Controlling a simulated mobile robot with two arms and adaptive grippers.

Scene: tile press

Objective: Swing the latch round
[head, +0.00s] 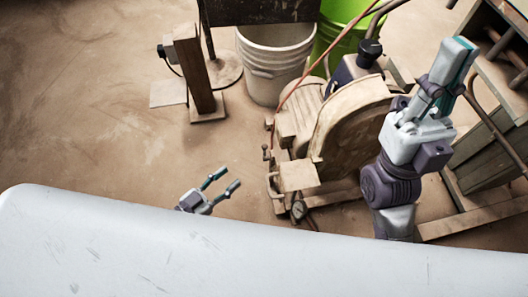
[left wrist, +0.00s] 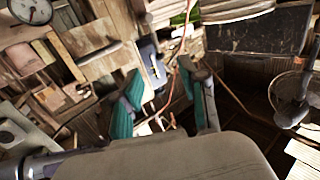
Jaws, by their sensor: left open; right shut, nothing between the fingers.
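No part shows clearly as the latch. The dusty machine (head: 352,122) stands right of centre in the head view, with small metal fittings (head: 271,186) on its left side. A dial gauge (head: 299,209) sits at its lower end, and a dial gauge (left wrist: 30,9) shows at the top left of the left wrist view. My left gripper (head: 232,175) is open and empty, left of the machine and apart from it; its arm is hidden. In the left wrist view its parted fingers (left wrist: 164,72) have clutter behind them. My right gripper (head: 464,44) is shut and empty, right of the machine.
A white bucket (head: 270,68) and a green bucket (head: 350,17) stand behind the machine. A wooden post (head: 197,75) on a base stands back left. A wooden frame (head: 490,150) stands at the right. The floor (head: 90,110) at the left is clear.

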